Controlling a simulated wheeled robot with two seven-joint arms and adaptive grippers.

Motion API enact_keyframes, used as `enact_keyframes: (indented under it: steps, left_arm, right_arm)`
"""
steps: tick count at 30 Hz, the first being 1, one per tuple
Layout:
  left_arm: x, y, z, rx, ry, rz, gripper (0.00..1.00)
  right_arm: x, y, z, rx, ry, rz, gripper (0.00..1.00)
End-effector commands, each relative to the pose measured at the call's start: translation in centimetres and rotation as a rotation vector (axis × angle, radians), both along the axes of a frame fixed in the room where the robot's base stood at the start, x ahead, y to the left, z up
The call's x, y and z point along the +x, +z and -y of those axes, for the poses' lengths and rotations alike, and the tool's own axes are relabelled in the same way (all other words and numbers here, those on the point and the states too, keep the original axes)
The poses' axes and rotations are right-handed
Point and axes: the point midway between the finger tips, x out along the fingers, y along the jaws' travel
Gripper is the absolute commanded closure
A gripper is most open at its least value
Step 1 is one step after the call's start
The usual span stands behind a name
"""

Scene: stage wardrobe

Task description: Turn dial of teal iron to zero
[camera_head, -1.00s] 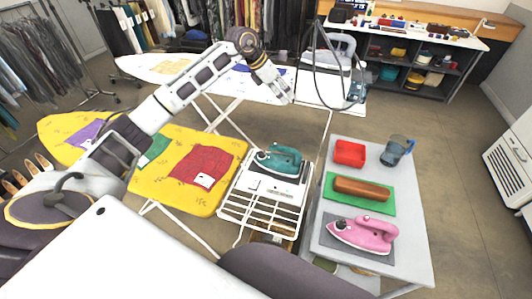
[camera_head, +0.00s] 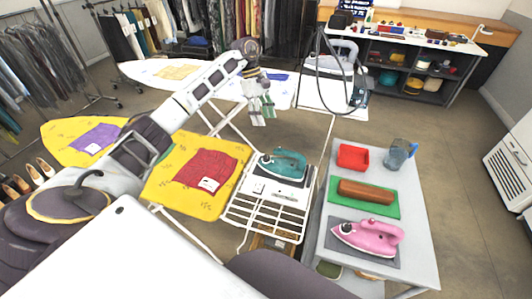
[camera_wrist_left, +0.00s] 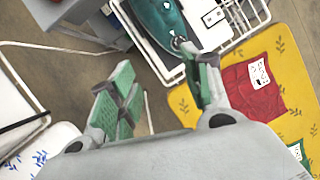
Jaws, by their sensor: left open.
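The teal iron (camera_head: 284,163) rests on the white rack (camera_head: 262,215) at the end of the yellow ironing board. It also shows at the top of the left wrist view (camera_wrist_left: 160,22), partly cut off by the frame edge. Its dial is too small to make out. My left gripper (camera_head: 262,112) is above and behind the iron in the head view, pointing down and apart from it. In the left wrist view its green-padded fingers (camera_wrist_left: 160,95) are spread with nothing between them. My right gripper is not in view.
The yellow ironing board (camera_head: 215,202) holds a red cloth (camera_head: 206,167). A grey table (camera_head: 418,215) at right carries a pink iron (camera_head: 368,238), a brown roll (camera_head: 365,190), a red tray (camera_head: 352,155) and a jug (camera_head: 398,153). Another iron stands on a white station behind.

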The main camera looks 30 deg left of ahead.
Motion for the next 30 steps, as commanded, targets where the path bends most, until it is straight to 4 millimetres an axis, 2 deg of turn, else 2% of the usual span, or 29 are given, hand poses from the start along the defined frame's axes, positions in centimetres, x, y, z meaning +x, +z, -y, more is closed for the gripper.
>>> enact_keyframes:
  steps: [6, 12, 18, 30]
  left_arm:
    - [-1.6, 0.1, -0.4, -0.011, -0.235, 0.010, 0.51]
    - [-2.2, 0.1, -0.7, -0.030, -0.398, 0.041, 0.51]
    - [-2.2, 0.1, -0.7, -0.040, -0.458, 0.062, 0.51]
    - [-2.2, 0.0, -0.6, -0.040, -0.459, 0.064, 0.51]
  right_arm:
    - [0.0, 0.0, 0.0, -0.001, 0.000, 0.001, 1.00]
    - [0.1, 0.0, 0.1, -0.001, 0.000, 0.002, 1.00]
    - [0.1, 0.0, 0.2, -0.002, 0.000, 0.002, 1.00]
    - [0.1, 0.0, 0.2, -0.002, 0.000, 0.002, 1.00]
